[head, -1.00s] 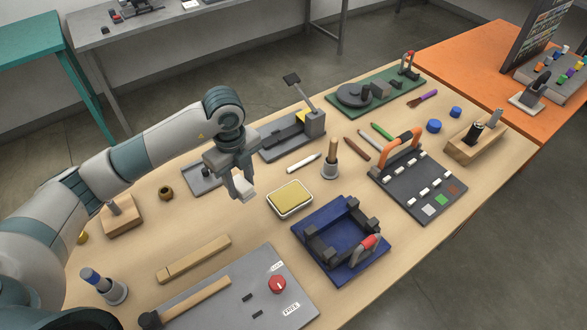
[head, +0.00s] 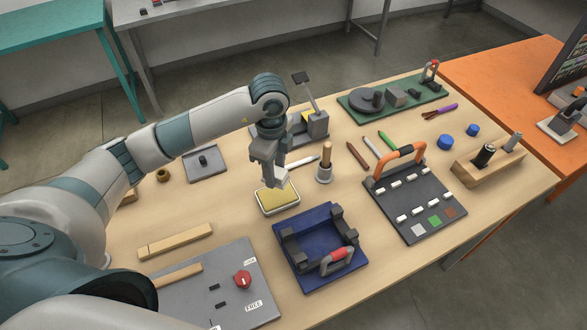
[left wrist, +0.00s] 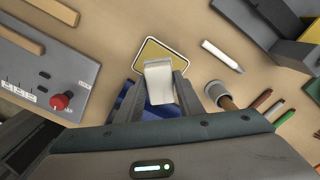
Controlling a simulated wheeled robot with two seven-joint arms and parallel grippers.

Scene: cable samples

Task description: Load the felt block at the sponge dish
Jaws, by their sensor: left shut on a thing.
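My left gripper (head: 273,177) is shut on the felt block, a small white block (head: 281,181). It holds the block just above the back edge of the sponge dish, with its fingers pointing down. The sponge dish (head: 279,211) is a pale-rimmed tray with a yellow sponge, lying on the wooden table. In the left wrist view the felt block (left wrist: 160,85) sits between the two fingers and overlaps the near part of the dish (left wrist: 140,51). Whether the block touches the sponge cannot be told. My right gripper is not in view.
A blue fixture (head: 318,246) with dark clamps stands in front of the dish. A wooden-handled tool in a round holder (head: 325,168) stands close to the right. A grey panel with a red knob (head: 243,279) lies front left. Bare table lies left of the dish.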

